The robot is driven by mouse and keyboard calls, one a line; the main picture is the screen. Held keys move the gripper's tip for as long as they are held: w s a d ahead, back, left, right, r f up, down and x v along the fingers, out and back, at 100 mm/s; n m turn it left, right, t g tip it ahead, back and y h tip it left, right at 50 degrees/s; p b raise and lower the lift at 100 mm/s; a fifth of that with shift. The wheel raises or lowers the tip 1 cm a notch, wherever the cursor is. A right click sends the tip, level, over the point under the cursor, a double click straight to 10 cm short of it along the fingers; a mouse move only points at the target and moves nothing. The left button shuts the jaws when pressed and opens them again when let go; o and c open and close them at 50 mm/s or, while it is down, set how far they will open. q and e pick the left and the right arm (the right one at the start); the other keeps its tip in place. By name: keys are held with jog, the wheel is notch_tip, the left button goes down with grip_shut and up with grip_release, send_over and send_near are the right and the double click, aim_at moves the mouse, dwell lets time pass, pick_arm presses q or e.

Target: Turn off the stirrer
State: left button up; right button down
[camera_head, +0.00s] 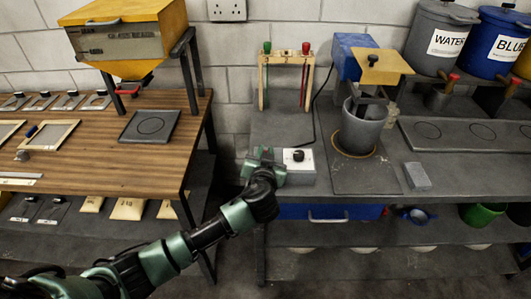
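The stirrer (372,62), with a blue body and a yellow top plate, stands at the back of the grey bench over a grey bucket (360,127). A pale control box (301,172) with a black knob (298,155) sits to its left on the bench, and a dark cable runs up from it. My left gripper (265,158) is at the box's left side, just left of the knob. I cannot tell whether it touches the box. Its fingers are too small and dark to show a gap. My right gripper is out of view.
A wooden rack (286,60) with green- and red-topped rods stands behind the box. A grey block (417,177) lies right of the bucket. Paint buckets stand at the back right. A wooden table (90,135) is at left, with a gap between it and the bench.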

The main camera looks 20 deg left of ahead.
pick_arm(q)
jog(key=o, duration=0.4)
jog(key=shift+s, duration=0.1)
jog(key=shift+s+d, duration=0.15)
jog(key=shift+s, duration=0.25)
jog(key=b+v, duration=0.2)
jog(key=v, duration=0.5)
